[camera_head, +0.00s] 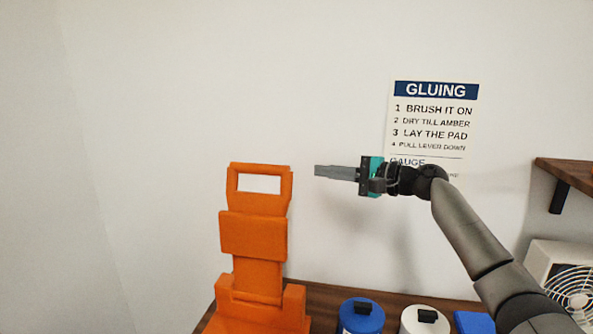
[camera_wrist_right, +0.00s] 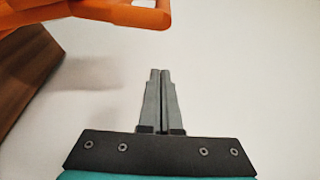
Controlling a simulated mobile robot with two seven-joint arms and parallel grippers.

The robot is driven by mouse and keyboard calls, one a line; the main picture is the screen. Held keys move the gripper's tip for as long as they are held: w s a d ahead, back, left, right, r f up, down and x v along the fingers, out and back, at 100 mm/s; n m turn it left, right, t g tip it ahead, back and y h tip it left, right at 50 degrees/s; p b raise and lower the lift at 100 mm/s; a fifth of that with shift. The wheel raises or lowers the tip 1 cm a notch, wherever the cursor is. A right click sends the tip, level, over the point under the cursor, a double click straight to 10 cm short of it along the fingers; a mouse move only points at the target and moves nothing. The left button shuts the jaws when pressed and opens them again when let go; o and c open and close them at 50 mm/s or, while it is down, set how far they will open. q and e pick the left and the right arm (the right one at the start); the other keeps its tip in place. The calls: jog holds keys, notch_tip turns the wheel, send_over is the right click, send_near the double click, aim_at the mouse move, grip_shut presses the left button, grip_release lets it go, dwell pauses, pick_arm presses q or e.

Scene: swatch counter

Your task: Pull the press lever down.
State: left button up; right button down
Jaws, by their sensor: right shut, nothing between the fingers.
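The orange press (camera_head: 253,236) stands upright on the wooden counter, left of the middle in the head view. Its upper part is a raised frame with a rectangular opening, which looks like the lever handle (camera_head: 289,187). My right gripper (camera_head: 317,171) is shut and empty, pointing left, a little to the right of the handle and near its top height. The right wrist view shows its two fingers (camera_wrist_right: 158,75) together, with an orange part of the press (camera_wrist_right: 125,12) beyond their tips at the top. The fingers appear apart from it. My left gripper is not in view.
A blue lidded pot (camera_head: 361,318), a white lidded pot (camera_head: 425,321) and a blue item (camera_head: 474,322) stand on the counter (camera_head: 322,294) right of the press. A gluing sign (camera_head: 432,118) hangs on the wall. A shelf (camera_head: 566,172) and a fan (camera_head: 566,285) are at the right.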

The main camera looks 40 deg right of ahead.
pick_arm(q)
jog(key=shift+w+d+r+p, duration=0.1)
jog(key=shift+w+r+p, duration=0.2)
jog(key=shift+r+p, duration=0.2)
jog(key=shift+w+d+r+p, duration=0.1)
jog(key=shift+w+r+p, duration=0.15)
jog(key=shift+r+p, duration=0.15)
pick_arm(e)
jog(key=w+a, duration=0.4)
jog(key=a, duration=0.1)
jog(key=shift+a+r, duration=0.2)
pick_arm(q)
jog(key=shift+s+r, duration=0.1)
pick_arm(e)
jog(key=shift+s+a, duration=0.1)
jog(key=shift+a, duration=0.05)
